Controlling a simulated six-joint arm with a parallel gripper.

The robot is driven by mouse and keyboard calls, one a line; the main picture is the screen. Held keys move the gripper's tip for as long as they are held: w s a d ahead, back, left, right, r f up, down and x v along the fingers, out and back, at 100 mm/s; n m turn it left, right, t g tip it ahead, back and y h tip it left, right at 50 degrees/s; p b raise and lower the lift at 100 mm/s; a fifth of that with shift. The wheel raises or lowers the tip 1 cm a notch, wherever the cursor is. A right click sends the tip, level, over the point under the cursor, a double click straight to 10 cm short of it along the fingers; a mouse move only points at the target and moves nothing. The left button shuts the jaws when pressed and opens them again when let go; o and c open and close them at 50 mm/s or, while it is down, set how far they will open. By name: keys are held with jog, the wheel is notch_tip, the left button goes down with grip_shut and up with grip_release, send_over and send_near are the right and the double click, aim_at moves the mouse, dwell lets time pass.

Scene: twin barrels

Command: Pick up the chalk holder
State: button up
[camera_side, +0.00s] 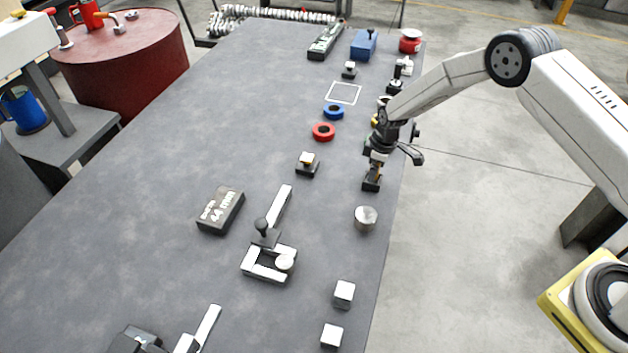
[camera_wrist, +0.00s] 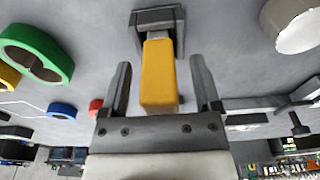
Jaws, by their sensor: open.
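A yellow upright piece (camera_wrist: 159,75) stands in a dark base (camera_wrist: 158,20) in the wrist view; I take it to be the chalk holder. In the side view its dark base (camera_side: 371,185) shows on the grey table near the right edge, and my gripper hides most of the yellow part. A gap shows on both sides.
A pale cylinder (camera_side: 366,218) stands close in front of my gripper. White cubes (camera_side: 344,294) are nearer the camera. The table's left side is mostly clear.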

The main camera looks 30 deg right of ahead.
dwell(0.4)
grip_shut()
jog(key=shift+r, duration=0.2)
jog(key=shift+r, duration=0.95)
jog(key=s+r, duration=1)
jog(key=s, duration=0.4)
jog(key=shift+d+r, duration=0.25)
jog(key=shift+r, duration=0.1)
